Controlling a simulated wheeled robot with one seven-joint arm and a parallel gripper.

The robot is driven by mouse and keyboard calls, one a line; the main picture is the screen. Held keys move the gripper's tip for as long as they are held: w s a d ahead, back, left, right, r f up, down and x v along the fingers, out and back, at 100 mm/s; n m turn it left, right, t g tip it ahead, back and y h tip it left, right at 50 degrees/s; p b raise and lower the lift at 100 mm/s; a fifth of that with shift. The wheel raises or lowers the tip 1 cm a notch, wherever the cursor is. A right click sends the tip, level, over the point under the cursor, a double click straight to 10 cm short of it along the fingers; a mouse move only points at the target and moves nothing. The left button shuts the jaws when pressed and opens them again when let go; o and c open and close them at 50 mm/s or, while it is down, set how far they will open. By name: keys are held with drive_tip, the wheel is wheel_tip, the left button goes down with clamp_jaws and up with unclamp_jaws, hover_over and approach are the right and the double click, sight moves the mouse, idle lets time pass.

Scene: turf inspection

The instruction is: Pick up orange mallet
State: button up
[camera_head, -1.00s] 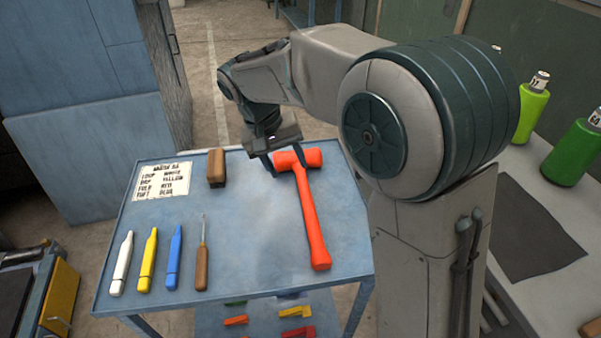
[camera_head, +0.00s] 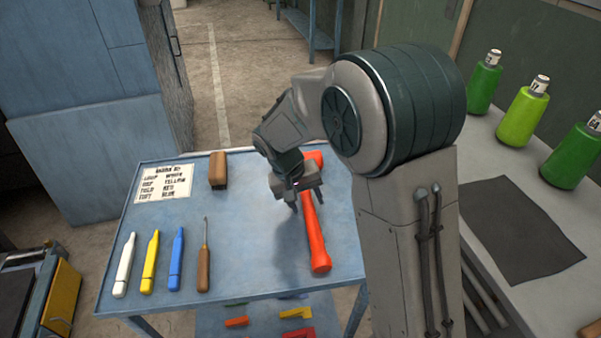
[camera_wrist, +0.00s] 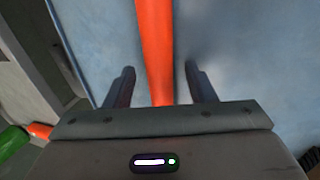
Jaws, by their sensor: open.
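The orange mallet (camera_head: 314,238) lies on the blue table, its handle pointing toward the front and its head at the back, partly hidden by my arm. My gripper (camera_head: 306,207) is open above the handle, near its middle. In the wrist view the orange handle (camera_wrist: 155,45) runs between the two spread fingers of my gripper (camera_wrist: 160,80), with a gap on each side. I cannot tell the exact height of the fingers above the handle.
The blue table (camera_head: 235,250) also holds a wooden block (camera_head: 217,169), a label card (camera_head: 163,184), white, yellow and blue markers (camera_head: 176,258) and a wooden-handled awl (camera_head: 203,262). Green bottles (camera_head: 523,115) and a dark mat (camera_head: 520,230) are on the right bench.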

drive_tip(key=c, duration=1)
drive_tip(key=shift+r, duration=0.1)
clamp_jaws()
